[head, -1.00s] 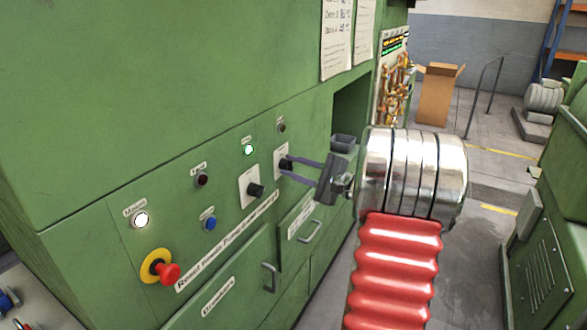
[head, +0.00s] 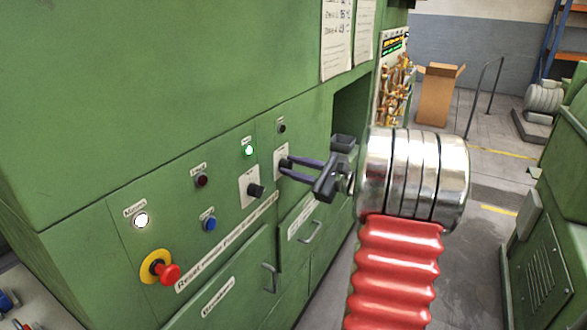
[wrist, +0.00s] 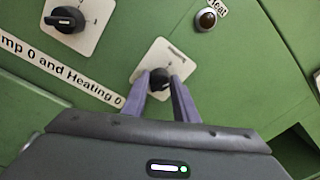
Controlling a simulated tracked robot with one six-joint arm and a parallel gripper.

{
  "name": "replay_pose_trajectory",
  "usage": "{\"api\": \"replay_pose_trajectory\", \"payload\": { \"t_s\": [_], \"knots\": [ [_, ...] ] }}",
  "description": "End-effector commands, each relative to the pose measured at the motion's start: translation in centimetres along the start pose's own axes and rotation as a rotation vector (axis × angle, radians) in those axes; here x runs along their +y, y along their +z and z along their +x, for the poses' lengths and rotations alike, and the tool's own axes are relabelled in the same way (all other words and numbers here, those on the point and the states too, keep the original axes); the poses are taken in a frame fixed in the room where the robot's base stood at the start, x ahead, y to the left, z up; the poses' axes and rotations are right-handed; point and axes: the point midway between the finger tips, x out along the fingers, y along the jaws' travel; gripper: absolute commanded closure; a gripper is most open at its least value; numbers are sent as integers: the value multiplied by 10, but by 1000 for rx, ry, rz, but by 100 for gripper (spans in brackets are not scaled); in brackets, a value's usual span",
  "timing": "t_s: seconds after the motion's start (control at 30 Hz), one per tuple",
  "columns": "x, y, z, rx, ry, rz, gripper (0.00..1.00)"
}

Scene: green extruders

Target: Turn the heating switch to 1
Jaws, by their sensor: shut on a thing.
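The heating switch is a black rotary knob (wrist: 159,83) on a white plate (head: 279,153), right of the other switch on the green panel. My gripper (head: 287,168) reaches it from the right. In the wrist view, its two purple fingers stand on either side of the knob and are shut on it. The plate looks tilted in that view, and the knob's pointer is hidden between the fingers. The heat lamp (wrist: 207,19) above the switch is dark; it also shows in the head view (head: 281,128).
The other black switch (head: 256,190) sits close by on the left, below a lit green lamp (head: 249,151). A red emergency button (head: 168,273) and drawer handles (head: 311,232) stick out lower down. An open recess (head: 348,105) lies right of the panel.

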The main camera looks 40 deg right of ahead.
Motion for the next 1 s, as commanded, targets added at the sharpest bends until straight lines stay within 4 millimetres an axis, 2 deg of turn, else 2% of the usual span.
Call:
{"api": "replay_pose_trajectory", "payload": {
  "t_s": [0.03, 0.5, 0.7, 1.0],
  "knots": [
    [4, -3, 0, 6, 12, 49, 96],
    [3, -3, 0, 28, 42, 449, 96],
    [3, -4, 0, 33, 48, 544, 96],
    [3, -4, 0, 35, 51, 587, 96]
  ]
}}
